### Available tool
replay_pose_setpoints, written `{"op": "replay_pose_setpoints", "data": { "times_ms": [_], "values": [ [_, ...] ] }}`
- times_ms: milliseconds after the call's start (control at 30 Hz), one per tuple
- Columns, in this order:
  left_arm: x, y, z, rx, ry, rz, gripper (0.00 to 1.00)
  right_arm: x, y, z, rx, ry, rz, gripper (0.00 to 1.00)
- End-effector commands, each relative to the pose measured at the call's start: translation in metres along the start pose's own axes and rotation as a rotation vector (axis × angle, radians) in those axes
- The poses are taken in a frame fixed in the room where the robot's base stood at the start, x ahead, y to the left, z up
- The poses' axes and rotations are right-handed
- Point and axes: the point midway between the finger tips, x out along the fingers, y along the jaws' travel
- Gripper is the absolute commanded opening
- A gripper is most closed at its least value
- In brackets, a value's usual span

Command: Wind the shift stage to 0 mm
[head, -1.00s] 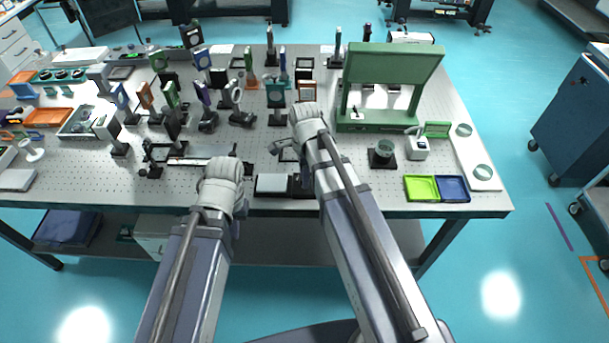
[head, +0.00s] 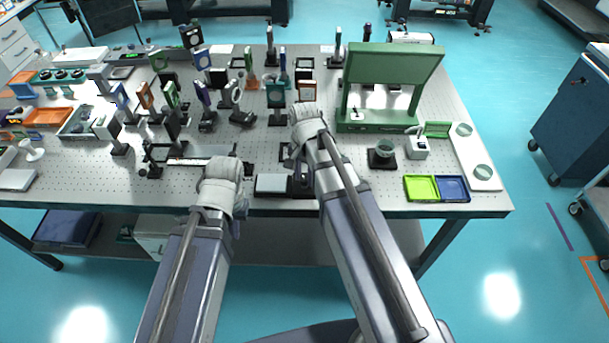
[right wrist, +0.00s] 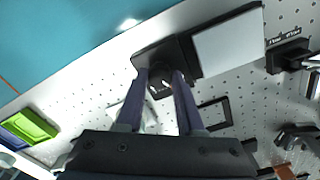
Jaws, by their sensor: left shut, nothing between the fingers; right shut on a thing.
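The shift stage, a dark base with a pale flat plate (head: 271,183), lies near the table's front edge. Its plate (right wrist: 228,42) also shows in the right wrist view, beside a dark end block with a round dark knob (right wrist: 160,88). My right gripper (right wrist: 163,82) points at that end block with its fingers shut on the knob. In the head view the right gripper (head: 293,163) is partly hidden by its own wrist. No scale reading is legible. My left gripper (head: 236,212) is shut and empty left of the stage; its fingertips are mostly hidden.
A long rail (head: 200,161) lies left of the stage. Several optic mounts stand behind it. A green frame (head: 390,126) stands at the back right. Green (head: 421,188) and blue (head: 453,189) trays lie at the front right. An empty black square frame (right wrist: 214,114) is near the right gripper.

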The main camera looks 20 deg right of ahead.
Motion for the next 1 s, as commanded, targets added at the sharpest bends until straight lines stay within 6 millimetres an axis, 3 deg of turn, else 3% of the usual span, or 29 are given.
{"op": "replay_pose_setpoints", "data": {
  "times_ms": [1000],
  "values": [
    [0.0001, 0.0000, 0.0000, 0.000, 0.000, 0.000, 0.00, 0.0001, 0.0002, 0.0002, -0.964, 0.000, 0.000, 0.00]
  ]
}}
